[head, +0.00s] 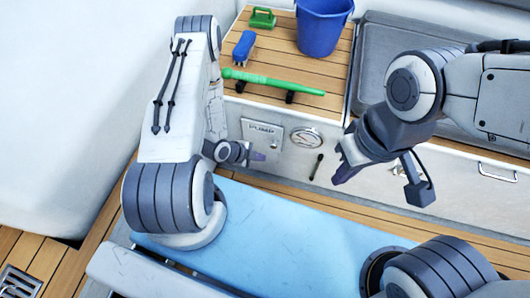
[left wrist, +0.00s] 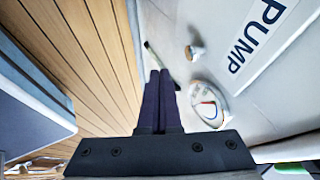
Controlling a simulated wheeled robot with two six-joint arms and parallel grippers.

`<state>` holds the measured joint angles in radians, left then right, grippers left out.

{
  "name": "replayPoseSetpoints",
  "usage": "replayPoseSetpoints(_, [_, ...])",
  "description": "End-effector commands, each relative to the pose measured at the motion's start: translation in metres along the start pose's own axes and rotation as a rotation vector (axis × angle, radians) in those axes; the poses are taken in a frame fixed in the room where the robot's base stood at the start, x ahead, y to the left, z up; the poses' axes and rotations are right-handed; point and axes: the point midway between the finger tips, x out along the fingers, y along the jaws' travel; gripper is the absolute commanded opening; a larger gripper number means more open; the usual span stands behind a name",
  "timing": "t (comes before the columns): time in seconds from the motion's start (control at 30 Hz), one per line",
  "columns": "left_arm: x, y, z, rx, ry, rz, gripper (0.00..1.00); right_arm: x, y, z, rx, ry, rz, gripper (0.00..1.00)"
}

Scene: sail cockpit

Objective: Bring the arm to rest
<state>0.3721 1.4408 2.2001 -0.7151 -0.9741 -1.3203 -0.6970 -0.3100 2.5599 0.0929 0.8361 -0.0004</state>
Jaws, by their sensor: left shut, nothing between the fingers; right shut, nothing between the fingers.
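My left arm (head: 185,100) is folded up at the left. Its gripper (head: 260,157) is in front of the white cabinet face, below the PUMP panel (head: 262,131). In the left wrist view its dark fingers (left wrist: 160,76) are together with nothing between them. The PUMP label (left wrist: 258,33) and a round gauge (left wrist: 208,104) lie to the right of the fingers. My right gripper (head: 341,173) is shut and empty, pointing down and left in front of the cabinet, right of the dark handle (head: 317,166).
A grey cushion (head: 385,40) is at the right. Wooden floor (left wrist: 85,55) lies beside the cabinet.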

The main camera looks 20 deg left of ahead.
Motion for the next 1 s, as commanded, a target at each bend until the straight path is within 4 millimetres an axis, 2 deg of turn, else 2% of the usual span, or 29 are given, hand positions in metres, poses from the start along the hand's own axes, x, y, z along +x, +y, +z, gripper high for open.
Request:
replayPoseSetpoints(0.03, [-0.015, -0.001, -0.001, -0.006, -0.002, -0.002, 0.0, -0.006, 0.0, 0.0, 0.0, 0.0, 0.0, 0.0])
replayPoseSetpoints(0.1, [-0.029, 0.0, -0.001, -0.006, -0.003, -0.001, 0.0, -0.009, -0.001, -0.001, 0.0, 0.0, 0.0, 0.0])
replayPoseSetpoints(0.3, [-0.054, 0.002, -0.001, -0.002, -0.001, 0.0, 0.0, -0.014, -0.001, -0.001, 0.0, 0.0, 0.0, 0.0])
replayPoseSetpoints(0.7, [-0.06, 0.0, -0.002, 0.002, -0.005, 0.007, 0.0, -0.014, -0.001, -0.001, 0.0, 0.0, 0.0, 0.0])
replayPoseSetpoints(0.87, [-0.069, -0.024, -0.006, -0.001, -0.07, 0.069, 0.0, -0.015, -0.001, -0.001, 0.0, 0.0, 0.0, 0.0])
replayPoseSetpoints(1.0, [-0.089, -0.063, -0.026, -0.046, -0.197, 0.142, 0.0, -0.015, -0.001, -0.001, 0.0, 0.0, 0.0, 0.0])
